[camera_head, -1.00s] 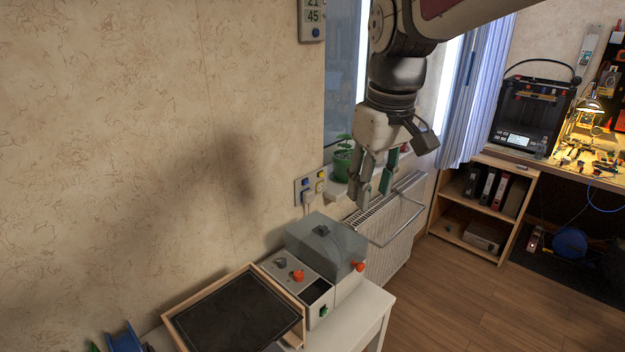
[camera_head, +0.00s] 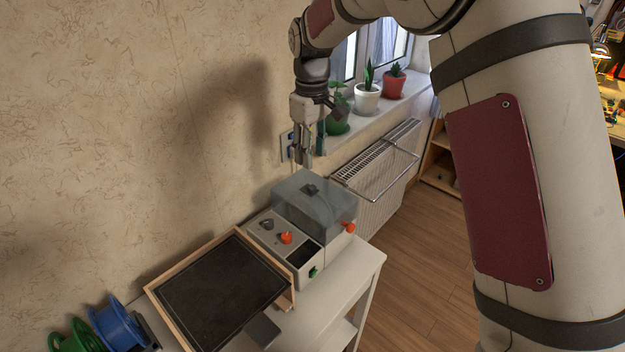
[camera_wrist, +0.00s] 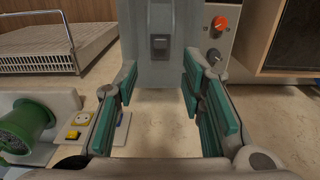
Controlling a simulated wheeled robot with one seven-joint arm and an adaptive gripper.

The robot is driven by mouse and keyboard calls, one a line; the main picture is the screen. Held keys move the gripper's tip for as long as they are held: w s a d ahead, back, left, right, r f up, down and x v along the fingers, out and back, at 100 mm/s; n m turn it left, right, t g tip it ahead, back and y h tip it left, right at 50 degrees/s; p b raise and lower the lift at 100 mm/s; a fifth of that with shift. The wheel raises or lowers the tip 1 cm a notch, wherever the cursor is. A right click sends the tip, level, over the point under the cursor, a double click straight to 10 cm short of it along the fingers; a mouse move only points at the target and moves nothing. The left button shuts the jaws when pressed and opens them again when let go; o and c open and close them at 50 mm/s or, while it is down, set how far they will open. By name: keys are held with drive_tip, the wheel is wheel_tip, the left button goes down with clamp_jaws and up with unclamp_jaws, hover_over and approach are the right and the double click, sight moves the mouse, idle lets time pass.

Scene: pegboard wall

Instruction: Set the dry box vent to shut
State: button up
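The dry box (camera_head: 343,207) is a pale box with a clear grey lid (camera_head: 290,196), standing on a white table. A small dark fitting (camera_head: 310,189) sits on top of the lid; it also shows in the wrist view (camera_wrist: 159,46). The panel beside the lid has a grey knob (camera_head: 266,225) and an orange knob (camera_head: 286,238). I cannot tell which part is the vent. My gripper (camera_head: 311,158) is open and empty, pointing down above the lid's far side, apart from it.
Potted plants (camera_head: 367,92) line the sill (camera_head: 350,132) behind my gripper. A radiator (camera_head: 376,168) with a rail is right of the box.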

sight(312, 186)
wheel_tip(312, 186, down, 9)
drive_tip(key=shift+f+p, duration=0.15)
drive_tip(key=shift+p, duration=0.35)
clamp_jaws()
